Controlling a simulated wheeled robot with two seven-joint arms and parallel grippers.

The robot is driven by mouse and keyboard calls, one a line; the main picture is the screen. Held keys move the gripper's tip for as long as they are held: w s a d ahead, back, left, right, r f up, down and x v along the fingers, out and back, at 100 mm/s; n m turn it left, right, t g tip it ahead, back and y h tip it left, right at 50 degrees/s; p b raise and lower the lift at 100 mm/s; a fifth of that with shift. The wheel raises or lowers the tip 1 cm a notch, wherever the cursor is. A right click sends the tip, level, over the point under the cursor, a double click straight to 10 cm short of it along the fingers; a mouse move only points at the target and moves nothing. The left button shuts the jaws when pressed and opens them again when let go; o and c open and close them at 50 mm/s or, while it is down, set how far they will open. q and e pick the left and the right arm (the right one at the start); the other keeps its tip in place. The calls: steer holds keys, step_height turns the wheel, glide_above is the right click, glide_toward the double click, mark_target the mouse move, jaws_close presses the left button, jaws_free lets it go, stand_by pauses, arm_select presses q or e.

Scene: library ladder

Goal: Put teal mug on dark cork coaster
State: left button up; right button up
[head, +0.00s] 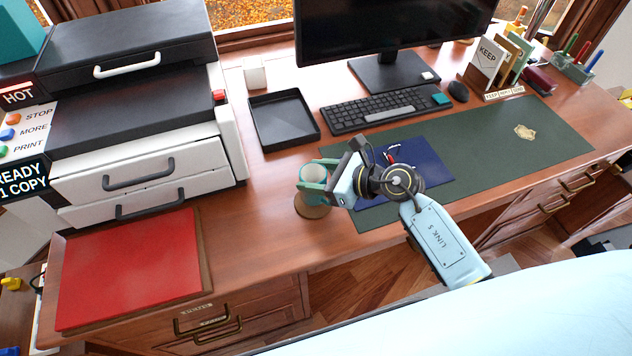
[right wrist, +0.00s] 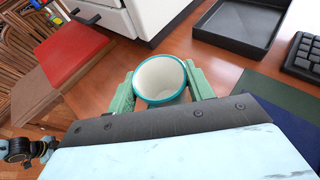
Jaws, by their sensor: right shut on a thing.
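The teal mug (head: 314,172), with a white inside, is upright between the green fingers of my right gripper (head: 316,184). The right wrist view shows the teal rim and white inside of the mug (right wrist: 160,79), with a finger on each side. The dark cork coaster (head: 312,210) is a round brown disc on the desk, showing just below the mug in the head view. The mug and fingers hide part of it. I cannot tell whether the mug touches it or hangs above. The coaster is hidden in the right wrist view. My left gripper is out of view.
A black tray (head: 284,140), a keyboard (head: 385,110) and a monitor stand behind the mug. A printer (head: 150,150) stands to the left, with a red folder (head: 130,268) in front. A green desk mat (head: 480,150) with a blue folder (head: 432,160) lies to the right.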

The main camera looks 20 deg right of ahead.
steer(key=shift+f, duration=0.95)
steer(key=shift+f+b, duration=0.15)
steer(key=shift+b, duration=0.15)
steer(key=o, duration=1.1)
steer(key=shift+o, duration=0.2)
steer(key=shift+r, duration=0.2)
steer(key=v, duration=1.2)
steer(key=shift+p, duration=0.45)
